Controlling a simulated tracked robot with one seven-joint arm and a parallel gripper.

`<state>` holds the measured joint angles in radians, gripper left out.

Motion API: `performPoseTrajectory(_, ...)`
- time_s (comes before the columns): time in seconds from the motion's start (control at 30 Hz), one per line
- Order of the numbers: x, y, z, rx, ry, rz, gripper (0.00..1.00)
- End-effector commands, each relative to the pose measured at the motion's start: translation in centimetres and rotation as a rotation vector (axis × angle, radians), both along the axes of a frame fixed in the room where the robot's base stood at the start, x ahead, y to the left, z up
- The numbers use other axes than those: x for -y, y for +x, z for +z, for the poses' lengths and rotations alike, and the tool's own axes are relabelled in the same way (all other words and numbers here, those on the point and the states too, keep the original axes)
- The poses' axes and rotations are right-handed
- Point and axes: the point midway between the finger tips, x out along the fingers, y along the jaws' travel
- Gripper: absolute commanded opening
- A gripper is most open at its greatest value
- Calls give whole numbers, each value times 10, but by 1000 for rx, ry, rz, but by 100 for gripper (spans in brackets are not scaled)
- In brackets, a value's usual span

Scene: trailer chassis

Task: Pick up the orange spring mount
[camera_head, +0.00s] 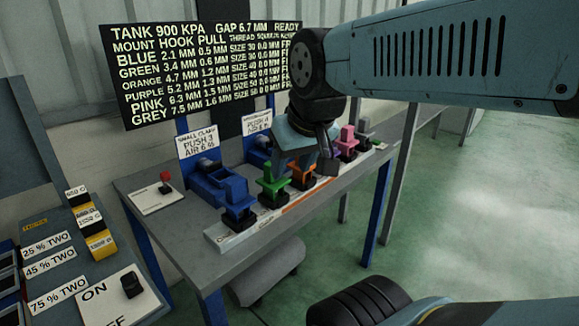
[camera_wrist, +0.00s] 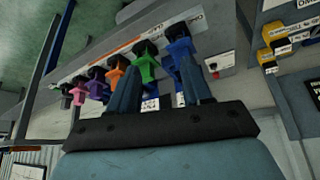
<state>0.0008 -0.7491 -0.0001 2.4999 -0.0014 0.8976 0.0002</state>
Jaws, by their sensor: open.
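The orange spring mount (camera_head: 301,180) stands upright in a row of coloured mounts on the bench, partly hidden behind my gripper (camera_head: 308,160) in the head view. In the wrist view, the orange mount (camera_wrist: 114,72) is just left of the left finger, outside the gap between the fingers. My gripper (camera_wrist: 160,72) is open and empty. The green mount (camera_wrist: 147,66) shows between the fingers, and the blue mount (camera_wrist: 180,48) is by the right finger. Contact with any mount cannot be made out.
In the head view, the green mount (camera_head: 271,182) and blue mount (camera_head: 238,200) stand left of the orange one; the pink mount (camera_head: 347,141) stands to its right. Blue clamps (camera_head: 215,180) sit behind. A signboard (camera_head: 200,68) hangs above. Floor at right (camera_head: 480,200) is clear.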

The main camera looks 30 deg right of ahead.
Motion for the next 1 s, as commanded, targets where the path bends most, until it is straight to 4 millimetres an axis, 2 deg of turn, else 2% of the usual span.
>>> performPoseTrajectory(0.03,2,3,0,4,-4,-5,54)
performPoseTrajectory(0.17,14,25,-1,41,-40,-35,66)
performPoseTrajectory(0.33,55,82,-4,148,-139,-85,83)
performPoseTrajectory(0.5,102,140,-10,269,-243,-93,83)
performPoseTrajectory(0.7,150,195,-25,401,-322,-52,83)
performPoseTrajectory(0.9,188,237,-49,525,-343,32,83)
performPoseTrajectory(1.0,204,251,-65,587,-328,80,83)
